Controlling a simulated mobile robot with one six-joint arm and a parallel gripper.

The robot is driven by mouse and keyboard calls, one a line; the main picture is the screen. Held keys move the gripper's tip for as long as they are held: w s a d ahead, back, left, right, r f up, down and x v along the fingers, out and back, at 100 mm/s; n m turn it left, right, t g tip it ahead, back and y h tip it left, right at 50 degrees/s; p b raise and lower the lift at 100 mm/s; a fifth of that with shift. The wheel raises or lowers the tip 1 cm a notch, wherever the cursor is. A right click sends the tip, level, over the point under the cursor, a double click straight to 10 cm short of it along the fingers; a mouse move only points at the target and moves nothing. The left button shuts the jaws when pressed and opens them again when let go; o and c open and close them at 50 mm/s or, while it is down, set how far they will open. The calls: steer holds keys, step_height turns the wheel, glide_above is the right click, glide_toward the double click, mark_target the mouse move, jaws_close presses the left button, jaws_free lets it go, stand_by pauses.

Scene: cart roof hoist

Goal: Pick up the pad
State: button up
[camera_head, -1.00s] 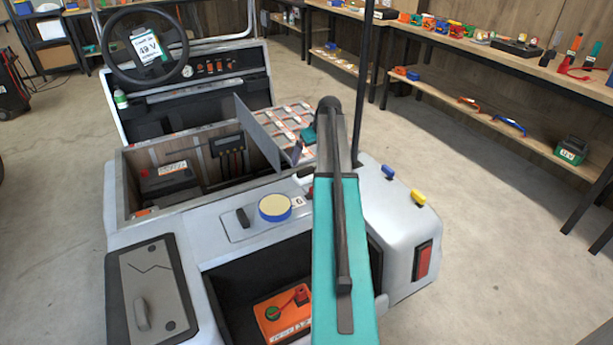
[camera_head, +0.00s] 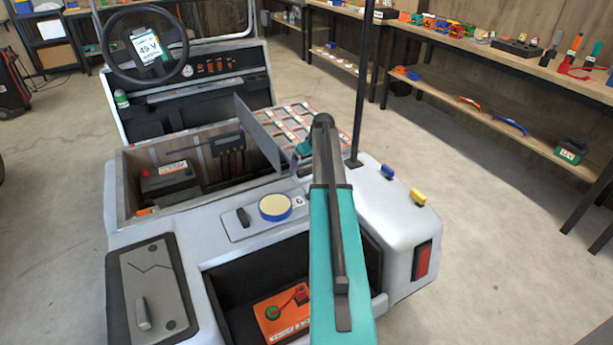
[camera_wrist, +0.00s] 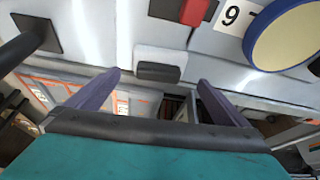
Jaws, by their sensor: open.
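A small block with a white top and a dark grey face (camera_wrist: 159,66) lies on the pale cart body between my fingertips in the wrist view. It looks like the pad, but I cannot be certain. My gripper (camera_wrist: 158,80) is open, with one purple finger towards each side of the block and nothing held. Contact with the block is not visible. In the head view my arm hides the block, and only part of the gripper shows beside the arm.
A cream disc with a blue rim (camera_head: 275,207) sits close by on the cart, next to a number label. A red block (camera_wrist: 194,11) is near the pad. A raised grey panel (camera_head: 258,133) and a black post (camera_head: 363,80) stand around the arm.

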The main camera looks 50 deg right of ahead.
mark_target(306, 169)
steer(key=shift+p+x, duration=0.3)
steer(key=shift+x, duration=2.3)
steer(key=shift+d, duration=0.15)
steer(key=c, duration=1.2)
steer(key=shift+o, duration=0.2)
steer(key=shift+r, duration=0.15)
steer(key=shift+r+b, duration=0.35)
steer(key=shift+r, duration=4.55)
steer(key=shift+o, duration=1.2)
steer(key=shift+c, duration=0.5)
